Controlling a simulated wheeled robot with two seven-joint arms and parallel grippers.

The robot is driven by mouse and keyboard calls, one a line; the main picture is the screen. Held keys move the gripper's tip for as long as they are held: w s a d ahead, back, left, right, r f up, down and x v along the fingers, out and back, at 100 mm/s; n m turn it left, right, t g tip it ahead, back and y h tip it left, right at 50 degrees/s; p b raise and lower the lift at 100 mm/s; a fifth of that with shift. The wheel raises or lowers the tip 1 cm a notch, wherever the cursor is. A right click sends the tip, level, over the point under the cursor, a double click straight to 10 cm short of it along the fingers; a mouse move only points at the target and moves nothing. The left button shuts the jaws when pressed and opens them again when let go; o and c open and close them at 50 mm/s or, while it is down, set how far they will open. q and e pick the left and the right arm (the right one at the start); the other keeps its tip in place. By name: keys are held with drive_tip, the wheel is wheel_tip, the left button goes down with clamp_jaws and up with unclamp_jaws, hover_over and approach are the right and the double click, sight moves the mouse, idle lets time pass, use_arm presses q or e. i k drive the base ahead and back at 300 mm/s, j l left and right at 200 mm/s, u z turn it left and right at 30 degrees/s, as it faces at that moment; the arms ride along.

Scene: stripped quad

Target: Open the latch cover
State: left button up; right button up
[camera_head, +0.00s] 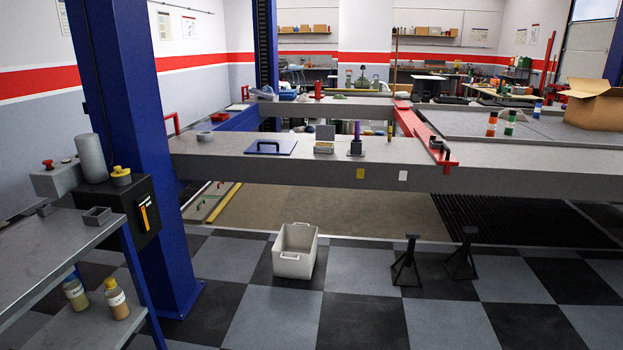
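No label marks a latch cover, and I cannot tell for sure which part it is. A flat blue plate with a black handle (271,147) lies on the long grey lift beam (215,146). To its right stands a small box (324,147) with a grey upright panel behind it; its details are too small to tell. Right of that is a small dark block with a purple upright piece (356,143). Neither of my grippers is in view.
A blue post (125,120) and a grey cart (55,260) stand at the left. A white bin (295,252) and two black jack stands (407,262) are on the checkered floor. A red crossbar (425,132) and a cardboard box (597,105) are at the right.

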sight(266, 146)
drive_tip(key=i+u, duration=0.15)
drive_tip(key=i, duration=0.45)
drive_tip(key=i+u, duration=0.15)
drive_tip(key=i, duration=0.45)
drive_tip(key=i+u, duration=0.15)
drive_tip(key=i, duration=0.45)
drive_tip(key=i+l+u, duration=0.15)
drive_tip(key=i, duration=0.45)
